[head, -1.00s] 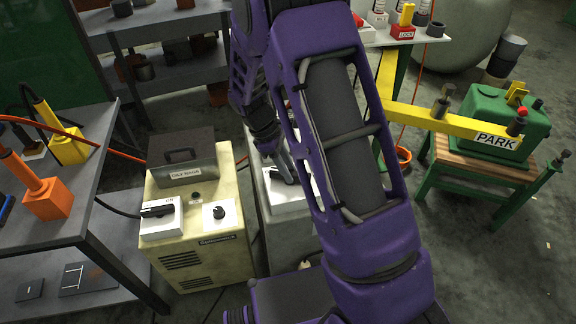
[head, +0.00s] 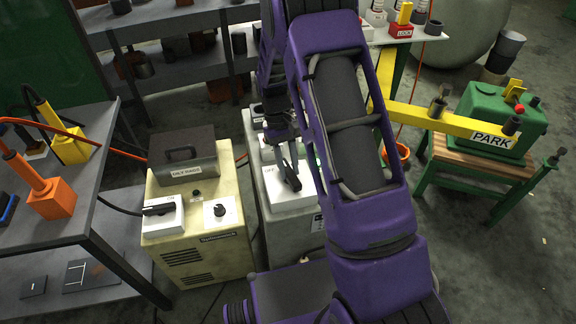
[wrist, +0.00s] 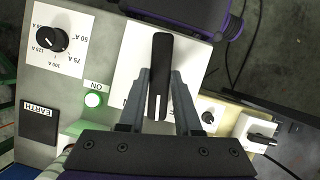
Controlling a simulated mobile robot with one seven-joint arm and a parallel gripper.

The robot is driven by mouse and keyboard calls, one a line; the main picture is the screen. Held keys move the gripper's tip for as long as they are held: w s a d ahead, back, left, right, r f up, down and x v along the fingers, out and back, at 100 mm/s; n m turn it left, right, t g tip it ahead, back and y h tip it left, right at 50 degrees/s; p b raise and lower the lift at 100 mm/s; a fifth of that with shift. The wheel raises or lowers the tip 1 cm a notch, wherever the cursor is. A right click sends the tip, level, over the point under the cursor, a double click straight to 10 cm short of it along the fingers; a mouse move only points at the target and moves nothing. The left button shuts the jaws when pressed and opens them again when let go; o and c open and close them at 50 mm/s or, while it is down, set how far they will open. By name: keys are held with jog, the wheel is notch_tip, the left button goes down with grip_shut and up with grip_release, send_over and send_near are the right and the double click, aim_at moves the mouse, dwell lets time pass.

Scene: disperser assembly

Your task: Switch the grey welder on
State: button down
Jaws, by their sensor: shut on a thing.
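The grey welder (head: 297,228) stands right of the cream welder, partly hidden by my arm. Its black switch handle (wrist: 161,50) sits on a white plate on the top panel and carries a white line near its lower end. My gripper (wrist: 161,108) is shut on this handle, one finger on each side. In the head view my gripper (head: 288,172) is over the panel. A lit-looking green lamp (wrist: 93,100) beside the handle is marked ON. A black dial (wrist: 52,39) with ampere marks and an EARTH label (wrist: 39,121) are also on the panel.
The cream welder (head: 197,243) with its own switch and knob stands close on the left. A bench (head: 95,190) with orange and yellow blocks is further left. A green machine (head: 500,120) with a yellow PARK arm (head: 430,117) stands at right.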

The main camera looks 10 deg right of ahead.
jog(key=shift+m+y, duration=0.5)
jog(key=shift+m, duration=0.6)
jog(key=c, duration=0.6)
grip_release()
jog(key=p+v, duration=0.1)
jog(key=v, duration=1.6)
jog(key=shift+w+r, duration=0.15)
jog(key=shift+d, duration=0.1)
